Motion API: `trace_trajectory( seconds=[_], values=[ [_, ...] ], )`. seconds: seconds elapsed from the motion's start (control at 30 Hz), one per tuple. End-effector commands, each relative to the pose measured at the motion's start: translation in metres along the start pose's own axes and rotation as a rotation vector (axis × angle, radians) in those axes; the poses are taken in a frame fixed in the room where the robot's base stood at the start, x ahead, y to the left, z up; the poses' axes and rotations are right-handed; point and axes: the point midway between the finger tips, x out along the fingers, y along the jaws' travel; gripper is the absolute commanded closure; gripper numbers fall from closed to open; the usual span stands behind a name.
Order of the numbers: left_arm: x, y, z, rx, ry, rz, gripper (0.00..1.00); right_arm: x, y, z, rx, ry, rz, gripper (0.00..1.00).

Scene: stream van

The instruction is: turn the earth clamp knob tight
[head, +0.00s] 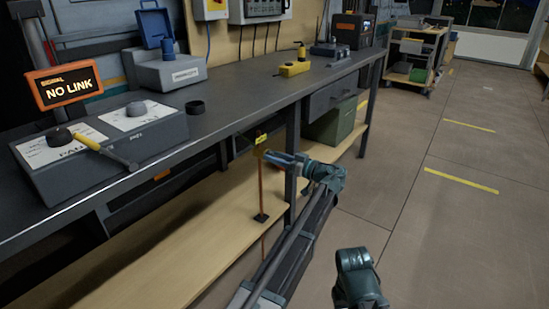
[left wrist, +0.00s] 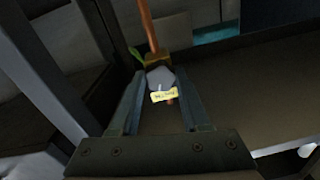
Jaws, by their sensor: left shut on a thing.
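The earth clamp is a small brass block (left wrist: 157,59) on a copper rod (left wrist: 148,25) in the left wrist view. Its pale grey knob (left wrist: 160,77) faces my camera and sits between the two fingers of my left gripper (left wrist: 162,84), which is shut on it. A yellow tag (left wrist: 164,96) with lettering too small to read sits across the knob's near side. In the head view my left gripper (head: 271,157) reaches the copper rod (head: 262,188) below the bench edge. The knob is hidden there.
The dark workbench (head: 240,92) stands above the clamp, with a wooden lower shelf (head: 190,250) below. A bench leg (head: 292,150) stands close to the right of the rod. An orange-framed sign (head: 66,86) reads NO LINK. The floor (head: 430,230) at right is clear.

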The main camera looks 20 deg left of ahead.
Motion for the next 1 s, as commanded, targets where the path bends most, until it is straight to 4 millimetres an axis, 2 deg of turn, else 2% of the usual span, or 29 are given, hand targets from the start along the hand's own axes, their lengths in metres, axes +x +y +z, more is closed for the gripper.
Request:
trace_trajectory(
  seconds=[0.03, 0.13, 0.37, 0.57, 1.0],
  values=[
    [0.0, -0.0001, 0.0, 0.0, 0.0, 0.0, 0.81, 0.0, 0.0, 0.0, 0.0, 0.0, 0.0, 0.5],
    [0.0, -0.0001, 0.0, 0.0, 0.0, 0.0, 0.99, 0.0, 0.0, 0.0, 0.0, 0.0, 0.0, 0.5],
    [0.0, -0.0001, 0.0001, 0.01, 0.0, 0.0, 1.0, 0.0002, 0.0, -0.0001, 0.0, 0.0, 0.0, 0.5],
    [0.0, 0.0001, 0.0005, 0.084, 0.003, -0.001, 1.0, 0.0012, -0.0002, -0.0001, 0.0, 0.0, 0.0, 0.5],
    [-0.0002, 0.0004, 0.0013, 0.466, 0.019, -0.003, 1.0, 0.0053, -0.0006, -0.0004, 0.0, 0.0, 0.0, 0.5]
  ],
)
